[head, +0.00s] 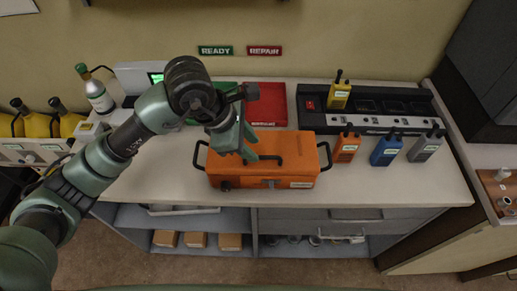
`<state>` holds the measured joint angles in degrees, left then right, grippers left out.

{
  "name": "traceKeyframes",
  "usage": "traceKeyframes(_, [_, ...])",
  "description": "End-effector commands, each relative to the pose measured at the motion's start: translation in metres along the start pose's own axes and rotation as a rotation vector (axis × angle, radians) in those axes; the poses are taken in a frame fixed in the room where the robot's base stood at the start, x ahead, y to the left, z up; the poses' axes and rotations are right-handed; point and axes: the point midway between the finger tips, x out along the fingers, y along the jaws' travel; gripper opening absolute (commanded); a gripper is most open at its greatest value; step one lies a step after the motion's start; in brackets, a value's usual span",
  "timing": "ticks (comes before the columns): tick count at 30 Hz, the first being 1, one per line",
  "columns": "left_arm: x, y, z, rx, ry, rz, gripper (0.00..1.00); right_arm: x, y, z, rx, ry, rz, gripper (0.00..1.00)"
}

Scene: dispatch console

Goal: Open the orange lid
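The orange case (225,183) stands on the white counter, with its orange lid (300,150) lying shut on top. A dark bar handle (270,159) runs along the lid, and black side handles stick out at both ends. A latch shows on the front face. My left gripper (249,146) points down over the left part of the lid, close to the left end of the bar handle. Its green fingers look apart, with nothing seen between them. Whether a finger touches the handle or lid cannot be told. My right gripper is not in view.
Orange, blue and grey radios (386,150) stand just right of the case. A black charger rack (370,106) with a yellow radio (339,94) is behind them. A red mat (264,103) lies behind the case. A bottle (97,94) stands at left. The counter's front left is clear.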

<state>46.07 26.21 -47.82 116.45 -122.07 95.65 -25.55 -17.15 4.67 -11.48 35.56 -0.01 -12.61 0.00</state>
Motion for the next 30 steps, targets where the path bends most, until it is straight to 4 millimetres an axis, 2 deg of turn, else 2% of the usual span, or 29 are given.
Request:
traceKeyframes(1, [0.006,0.000,0.002,-0.004,-0.001,-0.006,0.32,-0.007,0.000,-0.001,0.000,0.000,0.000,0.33])
traceKeyframes(9, [0.041,-0.001,0.002,-0.002,-0.003,-0.003,0.32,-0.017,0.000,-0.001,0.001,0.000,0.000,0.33])
traceKeyframes(19, [0.047,0.000,0.001,-0.001,-0.003,0.000,0.32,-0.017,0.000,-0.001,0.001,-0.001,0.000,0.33])
traceKeyframes(20, [0.047,0.000,0.001,-0.001,-0.003,0.000,0.27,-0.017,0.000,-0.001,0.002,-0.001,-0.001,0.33])
traceKeyframes(21, [0.047,0.000,0.001,-0.001,-0.003,0.000,0.16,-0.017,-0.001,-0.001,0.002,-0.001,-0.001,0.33])
traceKeyframes(23, [0.047,0.000,0.001,-0.001,-0.004,0.000,0.00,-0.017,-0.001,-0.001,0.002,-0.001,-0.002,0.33])
traceKeyframes(30, [0.046,0.000,0.001,-0.001,-0.004,0.000,0.00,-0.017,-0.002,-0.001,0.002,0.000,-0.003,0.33])
